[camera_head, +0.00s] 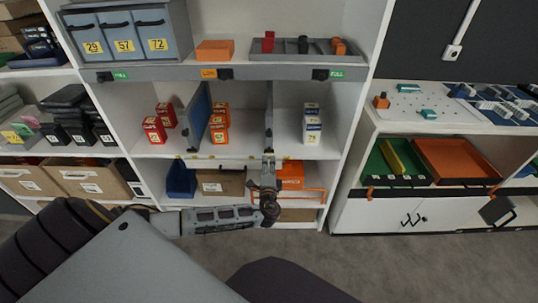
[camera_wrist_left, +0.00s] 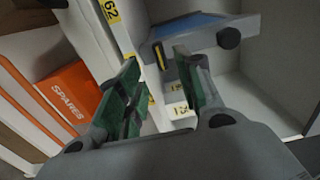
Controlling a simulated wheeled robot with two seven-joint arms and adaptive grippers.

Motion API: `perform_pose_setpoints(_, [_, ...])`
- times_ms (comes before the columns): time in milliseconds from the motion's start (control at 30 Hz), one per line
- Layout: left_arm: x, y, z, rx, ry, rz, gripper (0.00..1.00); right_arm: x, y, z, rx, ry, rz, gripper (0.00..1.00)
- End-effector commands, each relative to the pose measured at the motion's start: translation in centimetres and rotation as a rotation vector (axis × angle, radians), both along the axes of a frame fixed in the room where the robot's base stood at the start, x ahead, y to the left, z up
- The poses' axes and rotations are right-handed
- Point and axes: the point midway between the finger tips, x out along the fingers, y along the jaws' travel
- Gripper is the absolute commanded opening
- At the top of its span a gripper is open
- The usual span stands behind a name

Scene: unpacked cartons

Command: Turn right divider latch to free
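The right divider (camera_head: 268,112) stands upright in the middle shelf bay, and a blue divider (camera_head: 197,112) stands to its left. My left gripper (camera_head: 268,165) is at the shelf's front edge, just below the foot of the right divider. In the left wrist view my gripper (camera_wrist_left: 157,62) is open, its two green-padded fingers apart. A grey-blue part with a black knob (camera_wrist_left: 228,38) lies just beyond the fingertips. A narrow piece of it reaches down between them; I cannot tell whether it is the latch or whether a finger touches it. My right gripper is not in view.
Red, orange and white boxes stand on the middle shelf (camera_head: 230,146). Below are a blue bin (camera_head: 181,180) and an orange box (camera_head: 290,172), which shows in the wrist view as the SPARES box (camera_wrist_left: 72,98). A grey rail (camera_head: 160,74) with labels runs above.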

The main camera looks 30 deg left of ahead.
Motion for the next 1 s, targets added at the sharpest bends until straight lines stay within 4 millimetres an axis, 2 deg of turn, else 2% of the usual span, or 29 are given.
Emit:
perform_pose_setpoints(200, [2.2, 1.4, 0.0, 0.002, -0.001, 0.001, 0.36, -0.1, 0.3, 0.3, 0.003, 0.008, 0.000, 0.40])
perform_pose_setpoints(500, [4.8, 2.9, 0.0, 0.001, 0.000, -0.001, 0.36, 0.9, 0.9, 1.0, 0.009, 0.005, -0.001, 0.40])
perform_pose_setpoints(700, [5.7, 3.5, 0.0, 0.000, 0.000, 0.000, 0.36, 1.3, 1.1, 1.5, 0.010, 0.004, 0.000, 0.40])
perform_pose_setpoints(1000, [5.8, 3.6, 0.0, -0.001, 0.001, 0.000, 0.36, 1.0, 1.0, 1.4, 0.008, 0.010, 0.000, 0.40])
